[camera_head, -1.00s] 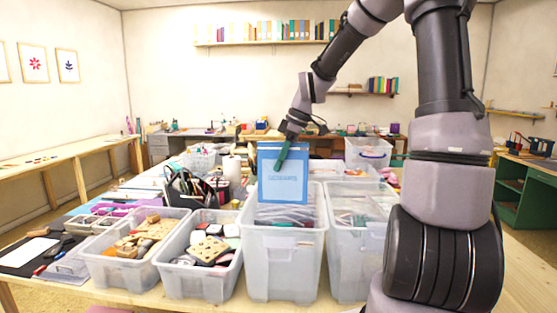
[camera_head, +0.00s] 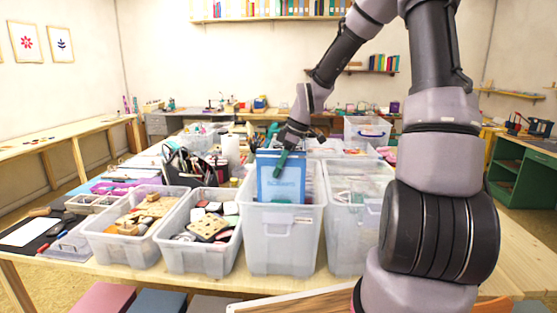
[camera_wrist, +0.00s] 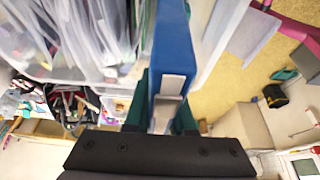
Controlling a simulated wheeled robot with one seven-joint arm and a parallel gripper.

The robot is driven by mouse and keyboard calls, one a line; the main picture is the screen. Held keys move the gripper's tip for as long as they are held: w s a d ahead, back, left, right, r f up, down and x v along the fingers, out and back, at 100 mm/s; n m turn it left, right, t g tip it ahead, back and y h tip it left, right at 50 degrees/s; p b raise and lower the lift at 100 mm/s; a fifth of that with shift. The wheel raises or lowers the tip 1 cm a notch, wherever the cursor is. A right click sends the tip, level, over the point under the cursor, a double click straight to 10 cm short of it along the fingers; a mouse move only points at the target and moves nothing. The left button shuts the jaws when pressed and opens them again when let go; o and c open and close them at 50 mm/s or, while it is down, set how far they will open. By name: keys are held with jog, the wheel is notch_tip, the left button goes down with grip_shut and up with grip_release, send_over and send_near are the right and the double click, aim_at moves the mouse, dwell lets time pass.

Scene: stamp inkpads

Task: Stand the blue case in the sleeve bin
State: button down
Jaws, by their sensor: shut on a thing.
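The blue case (camera_head: 281,178) hangs upright from my gripper (camera_head: 282,160), its pale-edged front facing the head camera. The gripper's green fingers are shut on its upper edge. In the wrist view the case (camera_wrist: 172,45) runs away from the camera between the fingers (camera_wrist: 160,108). The sleeve bin (camera_head: 283,248) is a tall translucent tub. The case is at its mouth, with its lower edge near the front rim in the head view. Clear sleeves (camera_wrist: 88,35) lie to the left of the case in the wrist view. I cannot tell whether the case touches the bin floor.
A second tall bin (camera_head: 350,240) stands directly to the right. Two lower bins stand to the left, one with stamps and inkpads (camera_head: 195,258) and one with wooden blocks (camera_head: 122,250). A black holder with tools (camera_head: 192,172) stands behind them.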

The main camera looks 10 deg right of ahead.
aim_at(292, 176)
jog(key=shift+f, duration=6.45)
jog(key=c, duration=0.7)
grip_release()
jog(key=v, duration=1.1)
jog(key=s+r+m+h, duration=0.1)
jog(key=r, duration=0.1)
jog(key=s+d+r+m+h, duration=0.1)
jog(key=s+r+m, duration=0.1)
jog(key=r, duration=0.1)
jog(key=s+r+m+t, duration=0.1)
jog(key=r+m, duration=0.1)
jog(key=r, duration=0.1)
jog(key=shift+s+d+h, duration=0.35)
jog(key=shift+d+h, duration=0.05)
jog(key=s+r+m+t, duration=0.1)
jog(key=s+r+m, duration=0.3)
jog(key=s+r, duration=0.1)
jog(key=s+r+m+t, duration=0.2)
jog(key=s+r+m, duration=0.3)
jog(key=s+r, duration=0.1)
jog(key=s+d+r+m+t, duration=0.1)
jog(key=s+r+m, duration=0.3)
jog(key=s+r, duration=0.1)
jog(key=shift+s+r+m+t, duration=0.3)
jog(key=shift+s+r+t, duration=0.1)
